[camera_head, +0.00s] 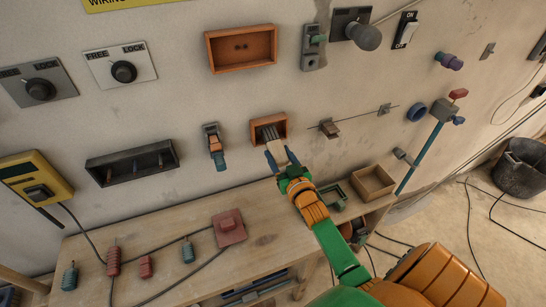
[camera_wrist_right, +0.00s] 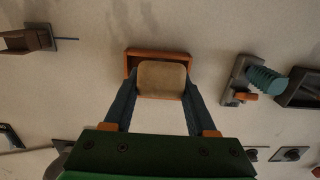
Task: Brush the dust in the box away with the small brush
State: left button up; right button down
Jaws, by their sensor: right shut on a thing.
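The small orange-brown box (camera_head: 284,119) is fixed to the wall, its open face outward; it also shows in the right wrist view (camera_wrist_right: 158,52). My right gripper (camera_head: 278,154) is just in front of this box, below its middle. It is shut on the small brush (camera_head: 278,148), whose pale tan body fills the space between my blue fingers in the wrist view (camera_wrist_right: 162,80). The brush's dark bristle end reaches into the box opening. I cannot make out any dust, as the brush and gripper cover part of the inside. My left gripper is not in view.
A larger orange box (camera_head: 213,52) hangs above. A lever switch (camera_head: 214,146) sits left of the small box, and a grey latch (camera_head: 329,128) sits right. A wooden bench (camera_head: 185,262) with springs and cables lies below. A dark bucket (camera_head: 520,165) stands far right.

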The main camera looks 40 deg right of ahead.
jog(key=shift+w+a, duration=0.3)
jog(key=shift+a, duration=0.65)
jog(key=shift+s+d, duration=0.55)
jog(key=shift+d, duration=1.7)
jog(key=shift+w+a+p, duration=0.2)
jog(key=shift+a, duration=0.55)
jog(key=shift+w+a+p, duration=0.15)
jog(key=shift+a, duration=0.6)
jog(key=shift+w+a+p, duration=0.2)
jog(key=shift+a, duration=0.55)
jog(key=shift+s+d, duration=0.55)
jog(key=shift+d, duration=1.7)
jog(key=shift+w+a+p, duration=0.1)
jog(key=shift+w+a, duration=0.1)
jog(key=shift+a, duration=0.55)
jog(key=shift+w+a+p, duration=0.1)
jog(key=shift+w+a, duration=0.05)
jog(key=shift+a, duration=0.65)
jog(key=shift+w+a+p, duration=0.1)
jog(key=shift+w+a, duration=0.1)
jog(key=shift+a, duration=0.55)
jog(key=shift+s, duration=0.1)
